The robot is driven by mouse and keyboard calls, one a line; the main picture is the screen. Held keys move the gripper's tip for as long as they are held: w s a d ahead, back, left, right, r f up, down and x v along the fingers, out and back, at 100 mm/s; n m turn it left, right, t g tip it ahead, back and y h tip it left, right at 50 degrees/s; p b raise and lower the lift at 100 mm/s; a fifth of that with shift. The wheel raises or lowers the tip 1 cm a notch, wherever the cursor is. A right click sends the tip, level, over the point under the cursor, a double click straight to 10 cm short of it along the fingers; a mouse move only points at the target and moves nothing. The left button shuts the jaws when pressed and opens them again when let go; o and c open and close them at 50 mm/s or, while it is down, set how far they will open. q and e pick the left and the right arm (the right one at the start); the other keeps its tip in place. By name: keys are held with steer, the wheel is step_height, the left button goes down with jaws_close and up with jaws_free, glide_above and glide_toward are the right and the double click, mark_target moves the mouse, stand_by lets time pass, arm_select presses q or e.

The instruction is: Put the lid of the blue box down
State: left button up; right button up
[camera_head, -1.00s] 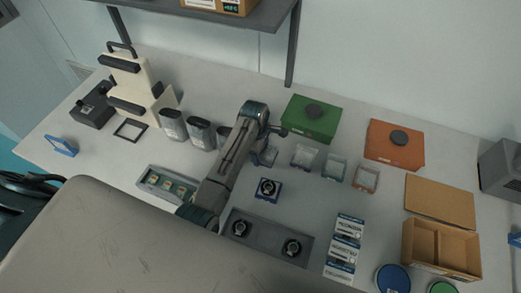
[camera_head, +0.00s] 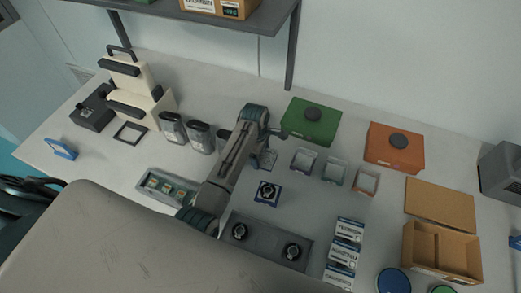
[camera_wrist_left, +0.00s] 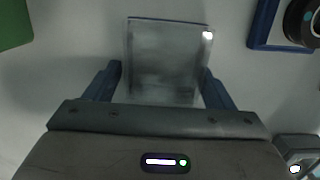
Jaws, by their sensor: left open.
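A clear square lid (camera_wrist_left: 165,58) lies between the two blue fingers of my left gripper (camera_wrist_left: 162,75) in the left wrist view. The fingers are open, with a gap at the lid's left side; contact on the right is unclear. In the head view the lid (camera_head: 267,160) appears flat on the table just below the gripper (camera_head: 268,147), partly hidden by the arm. The blue box (camera_head: 303,160) is a small open container with a blue lower edge, right of the lid. My right gripper is not in view.
Two more small open boxes (camera_head: 335,171) (camera_head: 366,181) stand right of the blue box. Behind are a green box (camera_head: 311,131) and an orange box (camera_head: 395,159). Dark-capped containers (camera_head: 200,138) stand left.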

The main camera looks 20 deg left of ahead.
arm_select(q)
steer(key=shift+s+f, duration=0.25)
steer(key=shift+s, duration=0.15)
steer(key=r+b, duration=0.1)
steer(key=r, duration=0.3)
steer(key=r+b, duration=0.1)
steer(key=r, duration=0.2)
steer(key=shift+w+a+b, duration=0.15)
steer(key=shift+a+b, duration=0.15)
steer(key=shift+b, duration=0.05)
step_height(320, 180, up, 6)
steer(key=p, duration=0.2)
steer(key=shift+a, duration=0.3)
steer(key=shift+w, duration=0.1)
